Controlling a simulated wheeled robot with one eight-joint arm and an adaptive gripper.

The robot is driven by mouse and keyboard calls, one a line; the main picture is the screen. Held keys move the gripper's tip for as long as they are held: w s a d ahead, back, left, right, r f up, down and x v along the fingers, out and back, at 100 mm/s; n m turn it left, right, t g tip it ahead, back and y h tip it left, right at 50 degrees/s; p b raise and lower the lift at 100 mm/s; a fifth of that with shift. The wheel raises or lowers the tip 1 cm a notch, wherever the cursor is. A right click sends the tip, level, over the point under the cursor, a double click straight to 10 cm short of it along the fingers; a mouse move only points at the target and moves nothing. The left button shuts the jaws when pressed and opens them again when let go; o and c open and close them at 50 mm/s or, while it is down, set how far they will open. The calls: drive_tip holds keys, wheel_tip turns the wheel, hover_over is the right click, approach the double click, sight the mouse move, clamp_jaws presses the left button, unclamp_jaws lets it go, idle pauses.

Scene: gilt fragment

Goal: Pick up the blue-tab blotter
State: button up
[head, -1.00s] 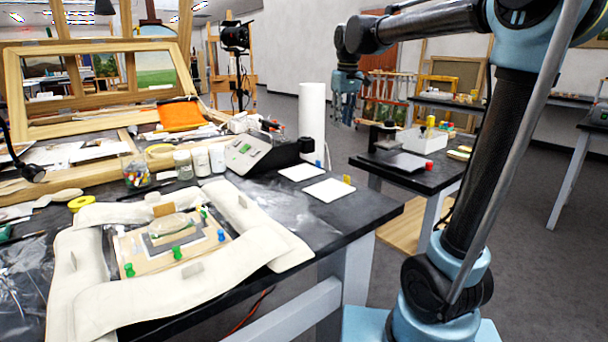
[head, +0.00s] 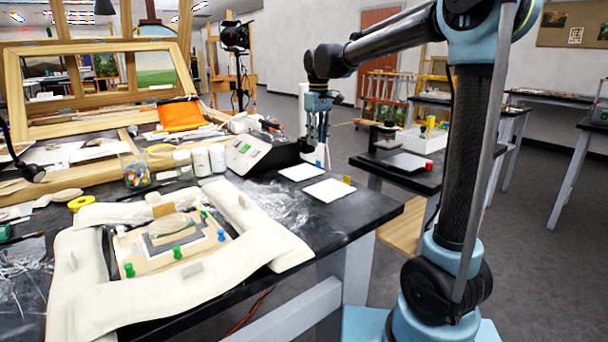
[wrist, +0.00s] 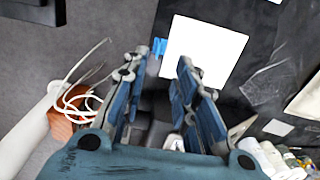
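The blue-tab blotter (head: 299,173) is a white square lying flat on the black table, with a small blue tab (head: 318,163) at its right edge. It also shows in the wrist view (wrist: 205,52), with the tab on its left side. My gripper (head: 318,142) points down above the table edge by the tab, apart from the blotter. In the wrist view its two fingers (wrist: 160,68) are spread with nothing between them. A second white blotter (head: 327,191) with a yellow tab (head: 347,179) lies nearer the camera.
A white roll (head: 302,105) stands upright behind my gripper. White padded cushions (head: 265,235) surround a pinned fragment (head: 172,232) at the front left.

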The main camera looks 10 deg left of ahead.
sight(304, 168)
drive_tip(key=shift+w+d+f, duration=0.1)
drive_tip(key=shift+f, duration=1.95)
drive_tip(key=shift+d+f, duration=0.1)
drive_tip(key=shift+f, duration=1.95)
drive_tip(key=shift+c, duration=0.6)
clamp_jaws()
